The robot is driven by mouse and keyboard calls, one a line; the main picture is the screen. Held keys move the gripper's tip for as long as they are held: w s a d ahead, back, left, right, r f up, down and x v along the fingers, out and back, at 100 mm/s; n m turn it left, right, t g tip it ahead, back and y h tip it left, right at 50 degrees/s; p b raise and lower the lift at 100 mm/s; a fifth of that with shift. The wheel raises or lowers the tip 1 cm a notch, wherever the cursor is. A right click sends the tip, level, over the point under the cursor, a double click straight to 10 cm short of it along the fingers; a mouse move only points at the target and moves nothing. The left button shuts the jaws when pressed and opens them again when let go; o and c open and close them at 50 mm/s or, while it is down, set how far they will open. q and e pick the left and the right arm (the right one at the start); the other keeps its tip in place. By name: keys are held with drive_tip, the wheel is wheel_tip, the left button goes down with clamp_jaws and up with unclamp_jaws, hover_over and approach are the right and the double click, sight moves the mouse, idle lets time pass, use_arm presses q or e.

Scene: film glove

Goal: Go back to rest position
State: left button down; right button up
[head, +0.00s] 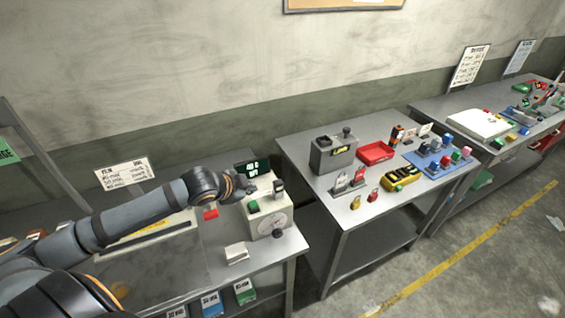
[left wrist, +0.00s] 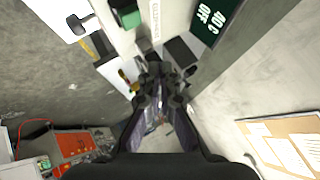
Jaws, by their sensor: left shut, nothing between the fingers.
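My left arm reaches in from the left in the head view. My left gripper (head: 247,186) is at the white machine (head: 268,217) on the near table, close to its upper left side and the dark display (head: 252,167). The left wrist view shows the gripper (left wrist: 157,85) with its fingers shut and nothing between them. The display with white text (left wrist: 210,18) and a green button (left wrist: 126,13) show beyond the fingers there. I cannot tell whether the fingertips touch the machine. My right gripper is not in view.
The near metal table (head: 275,256) also holds a white stack (head: 236,252) and a sign (head: 122,173). A second table (head: 330,220) carries a grey machine (head: 334,152), a red tray (head: 376,152) and a blue board (head: 438,160). Open floor (head: 480,262) lies at the right.

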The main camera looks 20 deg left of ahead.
use_arm(q)
drive_tip(key=s+d+f+n+g+y, duration=0.1)
drive_tip(key=s+d+f+n+g, duration=0.1)
drive_tip(key=s+f+n, duration=0.3)
drive_tip(key=s+d+f+n+g, duration=0.1)
drive_tip(key=s+d+f, duration=0.2)
drive_tip(key=s, duration=0.4)
drive_tip(key=s+d+f+n+g+y, duration=0.1)
drive_tip(key=s+d+f+n+g, duration=0.2)
drive_tip(key=s, duration=0.4)
drive_tip(key=s+a+f+b, duration=0.1)
drive_tip(key=a+f+b, duration=0.15)
drive_tip(key=f, duration=1.35)
drive_tip(key=s+a+f+b, duration=0.1)
drive_tip(key=f+b, duration=0.2)
drive_tip(key=f, duration=1.4)
drive_tip(key=s+a+f+g+b, duration=0.1)
drive_tip(key=s+f+b, duration=0.3)
drive_tip(key=s+f, duration=1.4)
wheel_tip(320, 180, down, 2)
drive_tip(key=shift+s+f+n+g, duration=0.15)
drive_tip(key=shift+s+n+g, duration=0.15)
drive_tip(key=shift+s+g, duration=0.15)
